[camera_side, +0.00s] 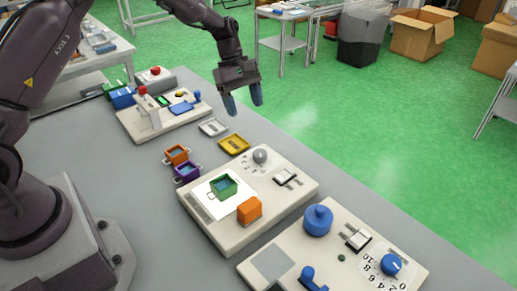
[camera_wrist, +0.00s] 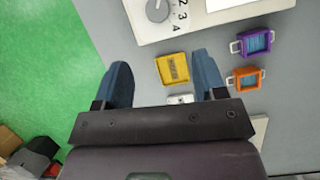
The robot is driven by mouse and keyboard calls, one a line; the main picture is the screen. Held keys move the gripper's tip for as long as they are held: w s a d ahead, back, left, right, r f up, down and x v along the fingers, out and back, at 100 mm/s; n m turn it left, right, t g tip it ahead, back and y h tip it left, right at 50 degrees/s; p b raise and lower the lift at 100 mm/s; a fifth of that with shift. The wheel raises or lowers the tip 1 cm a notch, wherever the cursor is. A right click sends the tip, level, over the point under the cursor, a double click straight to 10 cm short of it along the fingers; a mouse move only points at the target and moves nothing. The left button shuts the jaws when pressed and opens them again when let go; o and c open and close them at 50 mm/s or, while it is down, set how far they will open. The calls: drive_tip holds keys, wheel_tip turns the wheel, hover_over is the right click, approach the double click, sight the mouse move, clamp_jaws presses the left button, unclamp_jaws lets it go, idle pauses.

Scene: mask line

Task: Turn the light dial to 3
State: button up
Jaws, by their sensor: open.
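A grey dial (camera_side: 260,155) sits at the far corner of the middle beige panel (camera_side: 225,235), with small numbers around it. In the wrist view the grey dial (camera_wrist: 157,9) is partly cut off by the top edge, with 2, 3 and 4 readable beside it. I cannot tell clearly where it points. A blue dial (camera_side: 391,264) with a scale up to 10 is on the nearest panel. My gripper (camera_side: 244,101) is open and empty, raised above the table's far edge, apart from both dials. Its blue fingers (camera_wrist: 162,72) straddle the view of a yellow tray.
The yellow tray (camera_side: 234,144) and a grey tray (camera_side: 213,127) lie between the panels. Orange (camera_side: 176,155) and purple (camera_side: 187,172) bins stand left of the middle panel. That panel carries a green bin (camera_side: 223,188), an orange block (camera_side: 249,210) and a switch (camera_side: 286,178). A blue knob (camera_side: 318,220) stands nearby.

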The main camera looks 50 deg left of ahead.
sight(259, 152)
drive_tip(key=shift+n, duration=0.7)
drive_tip(key=x, duration=1.2)
drive_tip(key=shift+d+f, duration=0.2)
drive_tip(key=shift+d, duration=0.15)
drive_tip(key=c, duration=0.9)
